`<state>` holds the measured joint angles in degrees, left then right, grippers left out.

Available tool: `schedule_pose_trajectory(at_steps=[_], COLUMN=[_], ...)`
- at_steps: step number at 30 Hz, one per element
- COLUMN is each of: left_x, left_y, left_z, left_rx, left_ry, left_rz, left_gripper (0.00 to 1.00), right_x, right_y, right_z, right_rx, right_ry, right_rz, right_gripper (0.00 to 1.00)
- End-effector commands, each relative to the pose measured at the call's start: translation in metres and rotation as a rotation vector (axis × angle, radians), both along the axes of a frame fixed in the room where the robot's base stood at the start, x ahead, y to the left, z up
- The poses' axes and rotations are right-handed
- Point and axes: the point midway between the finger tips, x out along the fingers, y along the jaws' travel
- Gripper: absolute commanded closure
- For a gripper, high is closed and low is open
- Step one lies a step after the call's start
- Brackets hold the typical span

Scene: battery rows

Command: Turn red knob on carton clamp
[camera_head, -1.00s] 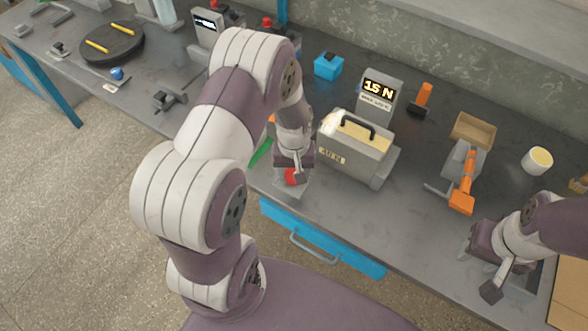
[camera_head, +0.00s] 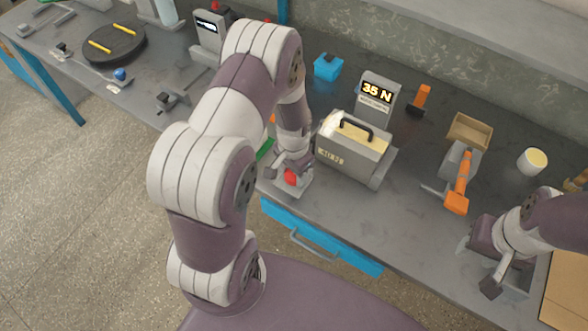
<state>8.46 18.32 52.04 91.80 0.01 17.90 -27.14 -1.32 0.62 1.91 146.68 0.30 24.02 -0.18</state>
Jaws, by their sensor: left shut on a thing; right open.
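The red knob (camera_head: 290,177) sits low at the front edge of the bench, left of the carton clamp. My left gripper (camera_head: 289,172) is down at the knob and shut on it; the fingers partly hide it. The grey clamp (camera_head: 350,160) holds a pale carton (camera_head: 345,133) with a black handle, and its front label seems to read 40 N. The display (camera_head: 377,92) behind it reads 35 N. My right gripper (camera_head: 478,267) is open and empty at the lower right, near the bench's front edge.
An orange-handled tool (camera_head: 459,187) lies right of the clamp, below a cardboard tray (camera_head: 470,131). A white cup (camera_head: 532,161), a blue box (camera_head: 327,67) and an orange-handled item (camera_head: 420,98) stand farther back. A blue drawer (camera_head: 320,240) is under the front edge.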

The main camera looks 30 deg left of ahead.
Motion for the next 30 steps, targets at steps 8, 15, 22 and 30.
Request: schedule_pose_trajectory(at_steps=[8,15,22,30], left_x=[0.0013,0.0017,0.0019,0.0011], left_y=[0.0008,0.0009,0.0010,0.0007], left_z=[0.0021,0.0022,0.0023,0.0013], left_rx=[0.001,0.001,0.001,0.000], left_ry=[-0.003,-0.003,-0.005,-0.002], left_rz=[-0.070,-0.081,-0.080,-0.080], left_gripper=[0.76,0.76,0.76,0.20], right_x=[0.0000,0.0000,0.0000,0.0000], right_y=[0.0000,0.0000,0.0000,0.0000], right_z=[0.0027,0.0029,0.0029,0.0026], right_rx=[0.000,0.000,0.000,0.000], right_ry=[0.000,0.000,0.000,0.000], right_rz=[0.000,0.000,0.000,0.000], right_gripper=[0.57,0.57,0.57,0.57])
